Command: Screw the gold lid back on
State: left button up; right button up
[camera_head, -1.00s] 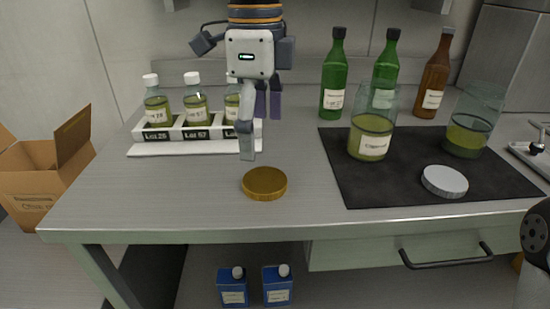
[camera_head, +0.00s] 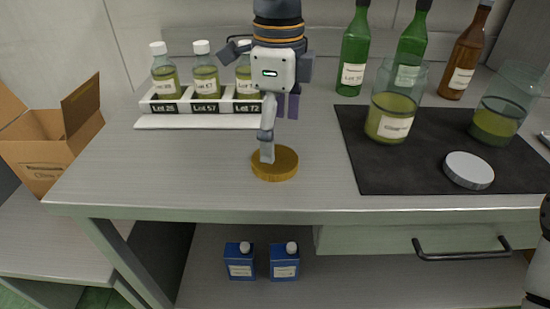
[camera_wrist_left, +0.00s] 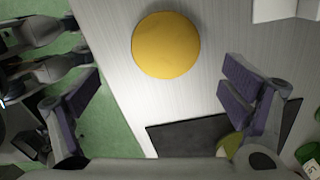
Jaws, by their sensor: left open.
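The gold lid (camera_head: 283,164) lies flat on the bare metal bench, left of the dark mat. My left gripper (camera_head: 278,128) is open and empty above it, one finger overlapping the lid in the head view. In the left wrist view the lid (camera_wrist_left: 166,45) shows whole, ahead of the gap between the spread fingers (camera_wrist_left: 160,108); contact cannot be told. Two lidless glass jars with yellow-green oil stand on the mat: a labelled jar (camera_head: 390,116) and another jar (camera_head: 497,119) farther right. A silver-white lid (camera_head: 469,170) lies flat on the mat. My right gripper is out of view.
A white rack (camera_head: 190,106) of several capped sample bottles stands behind-left of the gold lid. Green bottles (camera_head: 354,55) and a brown bottle (camera_head: 461,60) stand behind the mat (camera_head: 400,178). Bare bench lies left of the gold lid. Blue containers (camera_head: 240,266) stand below.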

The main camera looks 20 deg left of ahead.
aim_at(279, 159)
pick_arm(q)
jog(key=shift+f, duration=0.1)
jog(key=f, duration=0.5)
jog(key=shift+w+f, duration=0.1)
jog(key=shift+w, duration=0.25)
jog(key=c, duration=1.1)
